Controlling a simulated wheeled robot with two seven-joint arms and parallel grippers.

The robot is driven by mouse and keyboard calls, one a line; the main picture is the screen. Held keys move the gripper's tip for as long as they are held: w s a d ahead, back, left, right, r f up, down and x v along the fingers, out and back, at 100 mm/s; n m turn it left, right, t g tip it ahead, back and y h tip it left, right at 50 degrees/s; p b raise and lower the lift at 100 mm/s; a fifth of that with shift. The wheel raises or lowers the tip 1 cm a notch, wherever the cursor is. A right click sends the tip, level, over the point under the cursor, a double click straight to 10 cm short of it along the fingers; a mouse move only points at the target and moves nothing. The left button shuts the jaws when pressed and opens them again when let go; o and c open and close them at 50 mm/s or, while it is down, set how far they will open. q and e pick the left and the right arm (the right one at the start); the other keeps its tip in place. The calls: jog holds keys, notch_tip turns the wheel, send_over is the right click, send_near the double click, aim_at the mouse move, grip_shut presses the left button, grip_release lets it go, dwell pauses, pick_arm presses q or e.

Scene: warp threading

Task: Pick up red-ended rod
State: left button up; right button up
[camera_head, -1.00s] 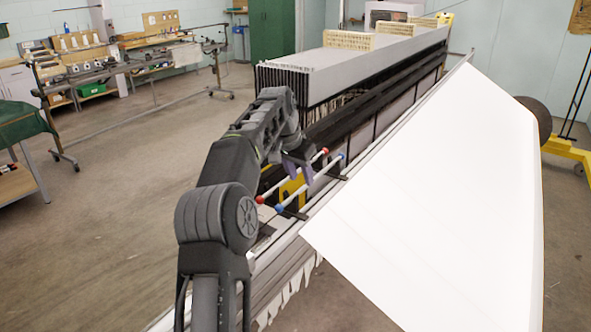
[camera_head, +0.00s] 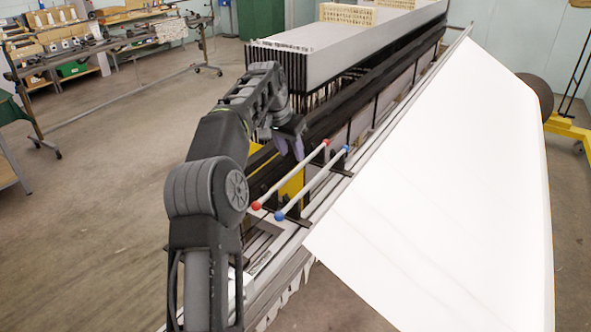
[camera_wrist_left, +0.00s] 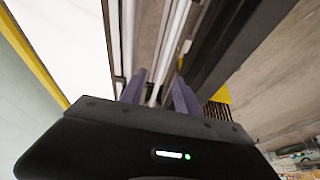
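The red-ended rod (camera_head: 290,175) is a thin pale rod with a red ball at each end. It lies along the loom's near side, beside the parallel blue-ended rod (camera_head: 314,183). My left gripper (camera_head: 289,147) is just left of and above the red-ended rod's middle, with purple fingers pointing down. In the left wrist view the fingers of my left gripper (camera_wrist_left: 158,88) are spread apart with nothing clasped. Pale bars run behind and between them; I cannot tell which is the red-ended rod. My right gripper is out of view.
Black holders (camera_head: 292,217) stand under the rods. A large white sheet (camera_head: 430,200) slopes along the right. The long loom (camera_head: 345,50) extends behind the gripper. Open floor (camera_head: 100,215) lies to the left.

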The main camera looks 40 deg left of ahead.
aim_at(294, 171)
pick_arm(q)
jog(key=shift+x, duration=1.25)
jog(key=shift+a+f, duration=0.1)
jog(key=x, duration=0.1)
jog(key=p+x, duration=0.1)
jog(key=x, duration=0.2)
jog(key=shift+a+f+p, duration=0.1)
jog(key=shift+a+p, duration=0.2)
jog(key=shift+p, duration=0.05)
jog(key=shift+w+f, duration=0.15)
jog(key=shift+f, duration=0.2)
jog(key=shift+c, duration=0.6)
grip_shut()
